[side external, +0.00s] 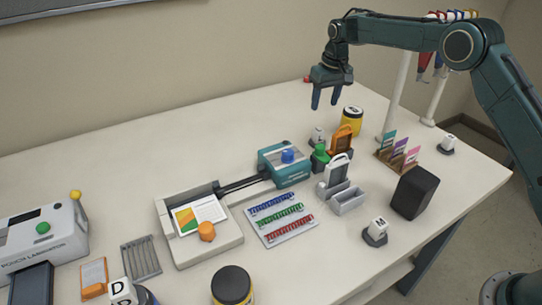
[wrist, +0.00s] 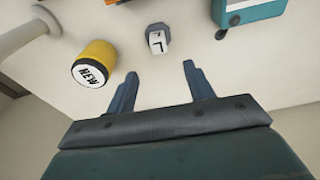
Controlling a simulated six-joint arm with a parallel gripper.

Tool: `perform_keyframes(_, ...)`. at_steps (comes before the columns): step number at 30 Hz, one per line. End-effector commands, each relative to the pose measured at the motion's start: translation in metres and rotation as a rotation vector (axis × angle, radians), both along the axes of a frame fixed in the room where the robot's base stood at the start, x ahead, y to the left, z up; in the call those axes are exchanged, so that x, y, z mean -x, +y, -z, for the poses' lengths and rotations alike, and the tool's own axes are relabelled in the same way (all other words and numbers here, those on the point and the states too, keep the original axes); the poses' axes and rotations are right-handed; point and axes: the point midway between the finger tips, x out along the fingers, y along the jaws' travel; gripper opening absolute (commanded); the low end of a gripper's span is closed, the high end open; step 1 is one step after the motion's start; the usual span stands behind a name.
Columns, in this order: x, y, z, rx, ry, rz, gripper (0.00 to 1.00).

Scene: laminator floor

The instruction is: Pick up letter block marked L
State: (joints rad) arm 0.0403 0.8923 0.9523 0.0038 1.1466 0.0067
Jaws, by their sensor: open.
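The white letter block marked L (wrist: 157,42) sits on a small dark round base in the wrist view, just beyond my fingertips. In the side view a small white block on a dark base (side external: 317,135), below my gripper, appears to be the same one; its letter is too small to read there. My gripper (side external: 326,105) is open and empty above the table, fingers pointing down. In the wrist view the gap between my fingers (wrist: 160,70) lines up roughly with the block, which is apart from them.
A yellow jar labelled NEW (wrist: 94,64) stands left of the block in the wrist view. A teal machine (wrist: 248,14) is at right.

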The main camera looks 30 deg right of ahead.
Motion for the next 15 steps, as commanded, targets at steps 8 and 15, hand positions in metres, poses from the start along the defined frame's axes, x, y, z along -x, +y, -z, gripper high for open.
perform_keyframes(8, -0.005, 0.000, 0.037, 0.000, 0.004, 0.000, 0.53)
perform_keyframes(15, -0.010, -0.001, 0.068, 0.000, 0.001, 0.000, 0.53)
